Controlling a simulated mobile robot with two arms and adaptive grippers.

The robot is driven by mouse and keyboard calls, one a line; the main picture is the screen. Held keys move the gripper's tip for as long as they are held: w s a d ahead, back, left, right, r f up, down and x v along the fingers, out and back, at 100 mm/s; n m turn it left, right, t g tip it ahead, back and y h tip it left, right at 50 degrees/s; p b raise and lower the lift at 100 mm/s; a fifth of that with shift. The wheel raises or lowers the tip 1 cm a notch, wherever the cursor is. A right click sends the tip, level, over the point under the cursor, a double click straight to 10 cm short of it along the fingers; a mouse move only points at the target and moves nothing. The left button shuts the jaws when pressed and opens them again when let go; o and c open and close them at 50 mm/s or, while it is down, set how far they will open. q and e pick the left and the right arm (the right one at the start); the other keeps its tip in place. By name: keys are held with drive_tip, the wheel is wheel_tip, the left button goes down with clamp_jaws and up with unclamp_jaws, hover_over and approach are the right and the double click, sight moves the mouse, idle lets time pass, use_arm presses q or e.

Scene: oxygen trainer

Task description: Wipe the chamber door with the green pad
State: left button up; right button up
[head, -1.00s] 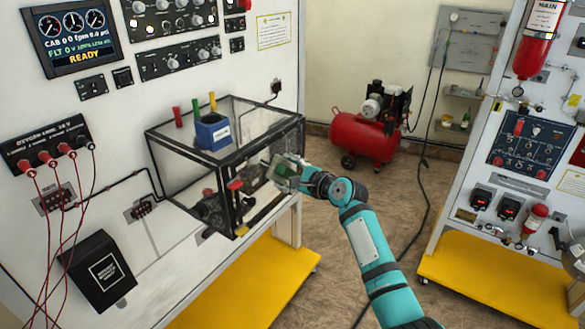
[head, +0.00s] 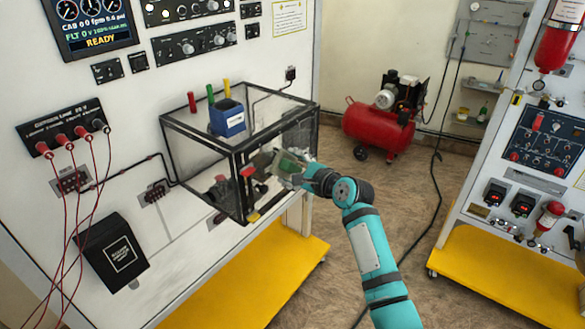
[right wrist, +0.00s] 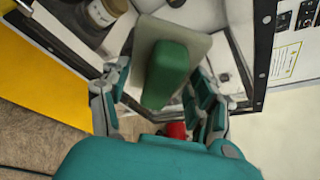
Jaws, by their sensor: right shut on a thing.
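The chamber (head: 236,180) is a clear box with a black frame, fixed to the white panel. Its clear door (head: 293,136) is the face toward my right arm. My right gripper (head: 296,172) is shut on the green pad (head: 287,161) at this face. In the right wrist view the green pad (right wrist: 166,72) sits between the two fingers (right wrist: 160,98), with a flat grey-beige plate (right wrist: 196,45) on its far side. The plate lies close to the door; I cannot tell whether it touches. My left gripper is not in view.
A red knob (head: 247,173) is at the chamber's near corner. A red compressor (head: 378,130) stands on the floor behind. A second panel with a yellow base (head: 490,278) is at right.

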drive_tip(key=shift+s+d, duration=0.55)
drive_tip(key=shift+d, duration=0.25)
drive_tip(key=shift+s+d, duration=0.6)
drive_tip(key=shift+d, duration=0.2)
drive_tip(key=shift+s+d, duration=0.55)
drive_tip(key=shift+d, duration=0.25)
drive_tip(key=shift+s+d, duration=0.45)
drive_tip(key=shift+d, duration=0.2)
drive_tip(key=shift+s+d, duration=0.45)
drive_tip(key=shift+d, duration=0.15)
drive_tip(key=shift+a, duration=0.1)
